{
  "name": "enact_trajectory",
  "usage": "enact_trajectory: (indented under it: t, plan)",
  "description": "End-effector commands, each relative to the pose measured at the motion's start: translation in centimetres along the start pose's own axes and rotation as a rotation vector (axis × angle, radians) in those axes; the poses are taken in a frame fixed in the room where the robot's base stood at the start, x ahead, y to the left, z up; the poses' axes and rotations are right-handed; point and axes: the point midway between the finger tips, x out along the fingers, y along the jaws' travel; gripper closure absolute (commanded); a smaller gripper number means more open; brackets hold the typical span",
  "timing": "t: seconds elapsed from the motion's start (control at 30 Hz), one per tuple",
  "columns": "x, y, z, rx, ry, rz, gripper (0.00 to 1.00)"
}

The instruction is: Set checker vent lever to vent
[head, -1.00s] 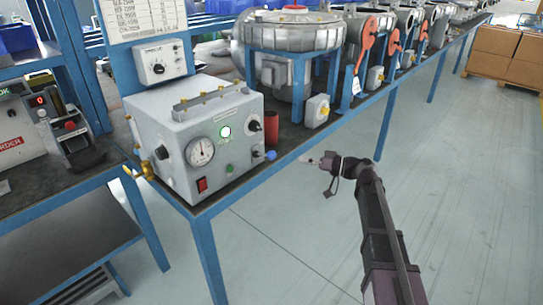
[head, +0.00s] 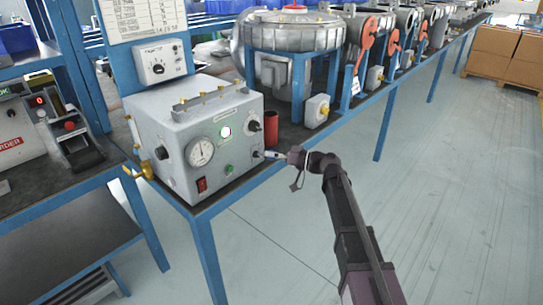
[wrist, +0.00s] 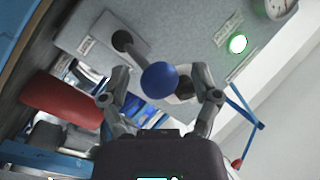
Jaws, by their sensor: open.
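The checker is a grey box (head: 168,165) on the bench in the head view, with a dial gauge (head: 200,152), a lit green lamp (head: 225,132) and a red switch (head: 202,185). The vent lever ends in a blue ball (wrist: 159,76), clear in the wrist view; a grey stem (wrist: 133,50) runs behind it towards the panel. My gripper (head: 272,155) is at the box's right front, hiding the ball in the head view. In the wrist view my gripper (wrist: 160,88) is open, one finger on each side of the ball, with gaps visible. The panel labels are unreadable.
A red cylinder (head: 271,128) stands beside the box and shows at left in the wrist view (wrist: 62,99). A dark knob (head: 253,127) sits above the lever. Blower housings (head: 290,35) line the bench behind. The floor in front is clear.

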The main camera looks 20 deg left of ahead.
Motion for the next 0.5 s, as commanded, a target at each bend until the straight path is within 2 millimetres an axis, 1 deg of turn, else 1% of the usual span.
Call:
enact_trajectory:
  t: [0.17, 0.2, 0.27, 0.3, 0.37, 0.4, 0.43, 0.47, 0.5]
  plan:
    - [-0.01, -0.01, 0.0, 0.0, 0.0, 0.0, 0.2]
    - [-0.01, 0.0, 0.0, 0.0, 0.0, 0.0, 0.26]
    - [-0.02, 0.0, 0.0, 0.0, 0.0, 0.0, 0.44]
    - [-0.02, 0.0, 0.0, 0.0, 0.0, 0.0, 0.56]
    - [-0.02, -0.01, 0.0, 0.0, 0.0, 0.0, 0.74]
    - [-0.02, -0.01, 0.0, 0.0, 0.0, 0.0, 0.85]
    - [-0.01, -0.01, 0.0, 0.0, 0.0, 0.0, 0.94]
    - [0.0, -0.01, 0.0, 0.0, 0.0, -0.001, 1.0]
    - [0.0, -0.02, 0.0, 0.0, 0.0, -0.001, 1.0]
